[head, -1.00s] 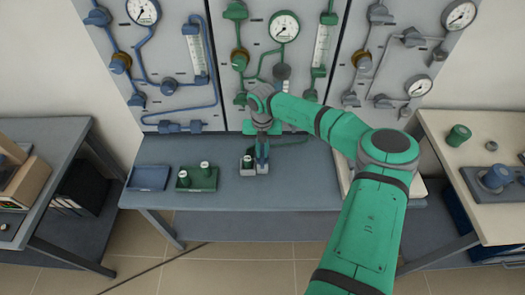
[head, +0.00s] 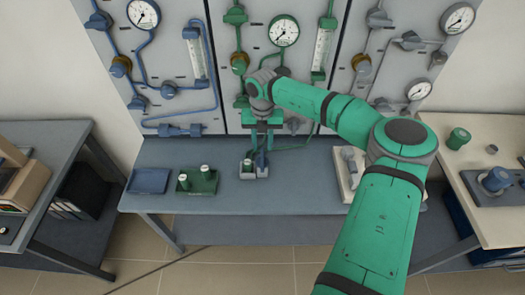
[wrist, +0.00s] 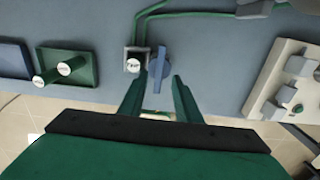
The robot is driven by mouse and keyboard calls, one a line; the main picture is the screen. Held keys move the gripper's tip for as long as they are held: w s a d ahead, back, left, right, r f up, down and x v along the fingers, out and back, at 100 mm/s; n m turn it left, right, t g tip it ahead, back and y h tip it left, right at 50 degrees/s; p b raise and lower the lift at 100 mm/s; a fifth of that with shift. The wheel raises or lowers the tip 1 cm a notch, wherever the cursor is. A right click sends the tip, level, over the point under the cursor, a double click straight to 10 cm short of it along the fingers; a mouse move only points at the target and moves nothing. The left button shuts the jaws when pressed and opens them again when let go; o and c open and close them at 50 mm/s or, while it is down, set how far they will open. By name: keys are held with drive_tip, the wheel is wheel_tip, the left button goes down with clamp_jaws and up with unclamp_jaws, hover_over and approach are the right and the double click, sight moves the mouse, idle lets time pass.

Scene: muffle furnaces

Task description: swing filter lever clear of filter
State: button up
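The filter (head: 248,166) is a small dark block with a white labelled top, in a grey holder on the bench. In the wrist view the filter (wrist: 134,64) shows its white round label. The blue filter lever (head: 262,160) stands close beside it on the right. In the wrist view the lever (wrist: 159,66) points away from me, beside the filter and not across its label. My gripper (wrist: 161,80) is open and empty, with the lever just beyond and between its fingertips. In the head view my gripper (head: 262,140) hangs above and behind the lever.
A green tray (head: 210,188) with two white-topped cylinders and an empty blue tray (head: 148,181) lie to the left. A pale board with grey fittings (wrist: 285,82) lies to the right. Gauge panels (head: 172,60) rise behind. The bench front is clear.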

drive_tip(key=shift+r, duration=2.25)
